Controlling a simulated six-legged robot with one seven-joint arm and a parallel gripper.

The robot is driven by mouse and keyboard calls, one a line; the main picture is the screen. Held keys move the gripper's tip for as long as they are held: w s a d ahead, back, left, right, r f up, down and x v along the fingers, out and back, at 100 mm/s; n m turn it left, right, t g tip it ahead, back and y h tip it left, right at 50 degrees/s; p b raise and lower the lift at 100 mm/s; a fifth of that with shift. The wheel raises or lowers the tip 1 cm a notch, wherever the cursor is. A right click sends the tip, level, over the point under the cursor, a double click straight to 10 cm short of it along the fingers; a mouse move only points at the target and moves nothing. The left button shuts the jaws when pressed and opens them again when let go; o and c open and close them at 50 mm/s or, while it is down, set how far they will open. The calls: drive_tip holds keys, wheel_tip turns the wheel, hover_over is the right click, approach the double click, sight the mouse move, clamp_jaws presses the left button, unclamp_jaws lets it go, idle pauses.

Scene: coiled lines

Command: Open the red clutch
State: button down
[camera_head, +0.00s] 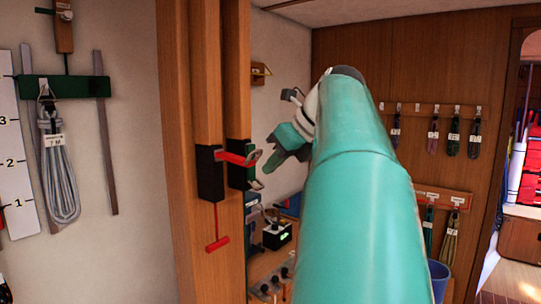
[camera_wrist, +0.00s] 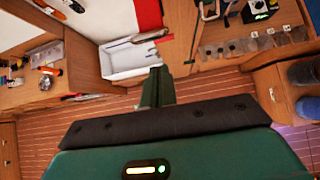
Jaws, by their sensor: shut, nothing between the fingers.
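The red clutch is a black block (camera_head: 210,173) on the wooden post, with a red lever (camera_head: 236,159) sticking out to the right, nearly level. A thin line with a red T-handle (camera_head: 217,243) hangs below it. Beside it on the post is a dark green clutch (camera_head: 240,177) with a metal-coloured lever. My gripper (camera_head: 273,156) is just right of the red lever's end in the picture; whether they touch cannot be told. In the wrist view my gripper's fingers (camera_wrist: 157,88) are together and empty. Neither clutch is clearly visible in the wrist view.
Grey coiled rope (camera_head: 61,170) hangs on the left wall beside a numbered scale (camera_head: 14,160). Coils on hooks (camera_head: 434,135) line the back wall. A bench (camera_head: 268,270) with small devices stands behind the post. A white bin (camera_wrist: 128,62) shows below my gripper.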

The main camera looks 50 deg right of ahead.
drive_tip(key=v, duration=0.9)
drive_tip(key=shift+r, duration=0.4)
